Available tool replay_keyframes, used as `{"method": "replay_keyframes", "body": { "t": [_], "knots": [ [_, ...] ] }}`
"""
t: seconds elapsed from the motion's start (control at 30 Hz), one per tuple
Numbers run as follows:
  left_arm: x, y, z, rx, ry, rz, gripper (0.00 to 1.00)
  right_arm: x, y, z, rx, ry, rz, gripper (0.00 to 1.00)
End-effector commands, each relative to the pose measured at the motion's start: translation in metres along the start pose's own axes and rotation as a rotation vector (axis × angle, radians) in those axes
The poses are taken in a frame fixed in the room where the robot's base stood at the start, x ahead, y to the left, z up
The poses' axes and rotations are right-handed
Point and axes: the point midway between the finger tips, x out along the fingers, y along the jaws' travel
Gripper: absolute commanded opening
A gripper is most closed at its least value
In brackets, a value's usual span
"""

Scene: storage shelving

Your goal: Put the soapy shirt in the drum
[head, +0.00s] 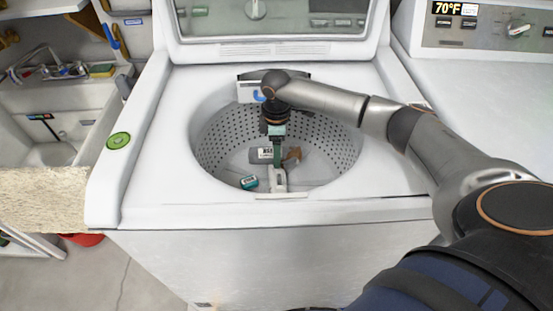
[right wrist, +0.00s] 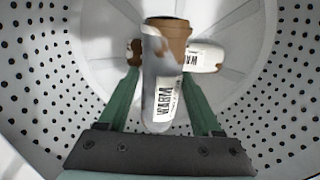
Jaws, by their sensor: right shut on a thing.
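My right gripper (head: 277,152) reaches down into the open washer drum (head: 225,130). Its green fingers, also in the right wrist view (right wrist: 160,85), are shut on a grey-white rolled thing (right wrist: 160,62) with a brown end and a "WARM" label. I take it to be the soapy shirt; it also shows in the head view (head: 262,155), low inside the drum. No shirt shape shows clearly. A second white piece (right wrist: 204,56) with a similar label and brown patches lies behind it. My left gripper is not in view.
A small teal item (head: 249,182) lies on the drum floor. The washer's lid (head: 270,18) is raised. A white sink (head: 50,120) stands at left, and another appliance (head: 480,80) at right. The perforated drum wall surrounds my gripper.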

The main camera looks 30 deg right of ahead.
Motion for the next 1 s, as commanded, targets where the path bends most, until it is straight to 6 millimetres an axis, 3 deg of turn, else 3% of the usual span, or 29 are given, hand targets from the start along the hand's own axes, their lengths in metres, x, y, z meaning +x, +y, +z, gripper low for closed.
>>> {"method": "replay_keyframes", "body": {
  "t": [0.3,0.8,0.83,1.0],
  "knots": [
    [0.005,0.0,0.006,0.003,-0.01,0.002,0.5,0.035,0.005,0.0,0.0,-0.001,0.0,0.02],
    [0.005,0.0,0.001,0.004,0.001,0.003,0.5,0.043,0.005,0.001,0.001,0.0,0.001,0.02],
    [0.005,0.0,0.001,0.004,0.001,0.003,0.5,0.043,0.005,0.001,0.001,-0.001,0.002,0.68],
    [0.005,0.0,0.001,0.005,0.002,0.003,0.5,0.043,0.005,0.001,0.001,-0.001,0.001,0.87]
  ]
}}
